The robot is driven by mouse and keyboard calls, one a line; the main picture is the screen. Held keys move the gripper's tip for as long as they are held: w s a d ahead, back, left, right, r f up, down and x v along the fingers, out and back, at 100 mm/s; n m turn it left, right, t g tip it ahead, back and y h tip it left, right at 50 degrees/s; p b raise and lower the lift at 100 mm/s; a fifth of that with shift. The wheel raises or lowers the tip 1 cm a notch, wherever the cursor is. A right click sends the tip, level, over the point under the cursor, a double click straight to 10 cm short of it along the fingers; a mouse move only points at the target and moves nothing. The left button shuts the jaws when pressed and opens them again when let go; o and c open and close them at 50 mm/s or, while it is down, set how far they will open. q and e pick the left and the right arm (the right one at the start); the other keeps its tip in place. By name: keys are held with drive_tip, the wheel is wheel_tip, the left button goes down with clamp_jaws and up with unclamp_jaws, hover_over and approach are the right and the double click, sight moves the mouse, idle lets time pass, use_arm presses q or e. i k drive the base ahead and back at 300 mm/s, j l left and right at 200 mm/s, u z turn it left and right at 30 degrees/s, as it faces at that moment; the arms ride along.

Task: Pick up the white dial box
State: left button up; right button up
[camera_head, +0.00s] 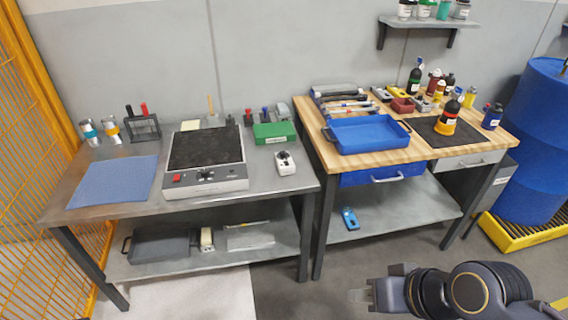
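The white dial box (285,162) is a small white block with dark round parts on its top. It sits on the right part of the grey metal table, in front of a green case (274,132) and right of the black-topped hotplate. My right gripper (362,296) is at the bottom right, over the floor and in front of the tables, well apart from the box. My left gripper is not in view.
The hotplate device (206,187) and a blue mat (115,182) take up the grey table (262,189). The wooden workbench (314,128) at right holds a blue tray (367,149) and several bottles. A yellow mesh fence (38,130) stands at left, blue barrels (540,140) at right.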

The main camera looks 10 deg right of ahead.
sight(283, 169)
drive_tip(key=u, duration=0.55)
drive_tip(key=l+u, duration=1.2)
drive_tip(key=u, duration=0.15)
drive_tip(key=k+l, duration=0.1)
drive_tip(key=l, duration=0.3)
drive_tip(key=k+l+u, duration=0.15)
drive_tip(key=l, duration=0.25)
drive_tip(key=k+l, duration=0.1)
drive_tip(key=l, duration=0.3)
drive_tip(key=k+l+u, duration=0.15)
drive_tip(key=l, duration=0.25)
drive_tip(key=k+l, duration=0.15)
drive_tip(key=l, duration=0.25)
drive_tip(key=u, duration=0.05)
